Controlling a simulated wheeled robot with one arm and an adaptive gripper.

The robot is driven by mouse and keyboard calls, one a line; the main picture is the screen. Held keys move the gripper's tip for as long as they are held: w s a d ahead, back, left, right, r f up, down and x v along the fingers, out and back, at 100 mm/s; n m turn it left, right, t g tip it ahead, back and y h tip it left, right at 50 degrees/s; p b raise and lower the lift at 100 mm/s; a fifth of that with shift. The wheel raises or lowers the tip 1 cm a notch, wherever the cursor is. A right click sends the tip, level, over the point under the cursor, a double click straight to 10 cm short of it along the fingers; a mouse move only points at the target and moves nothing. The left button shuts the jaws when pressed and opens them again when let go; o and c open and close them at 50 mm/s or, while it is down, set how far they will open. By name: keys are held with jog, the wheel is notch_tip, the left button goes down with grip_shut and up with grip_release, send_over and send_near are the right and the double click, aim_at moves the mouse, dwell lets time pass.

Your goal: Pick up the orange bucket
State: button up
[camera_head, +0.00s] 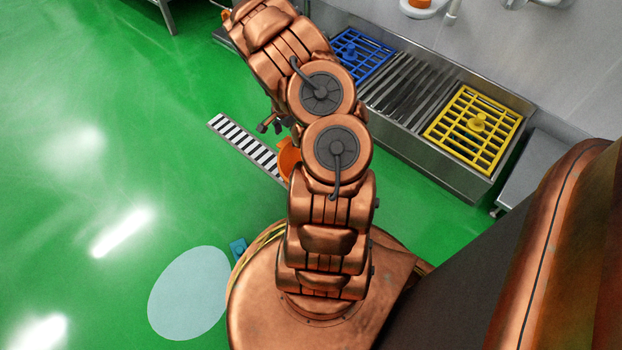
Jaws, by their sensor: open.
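The orange bucket (286,159) is on the green floor beside a striped drain grate, just left of my arm's joints. My arm hides most of it, so only its left side shows. My gripper (271,124) shows as small dark finger parts left of the upper elbow joint, above the bucket in the picture. It is open, and its fingers look apart from the bucket. The rest of the gripper is hidden by my arm.
A steel trough with a blue grid (357,58) and a yellow grid (472,131) runs along the wall at right. The drain grate (243,142) lies in the floor. A pale disc (190,293) lies at lower left. The green floor at left is clear.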

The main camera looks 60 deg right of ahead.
aim_at(287, 141)
notch_tip(287, 141, down, 4)
jog(key=shift+a+f+b, duration=0.1)
jog(key=shift+a+b, duration=0.05)
jog(key=shift+b, duration=0.65)
grip_shut()
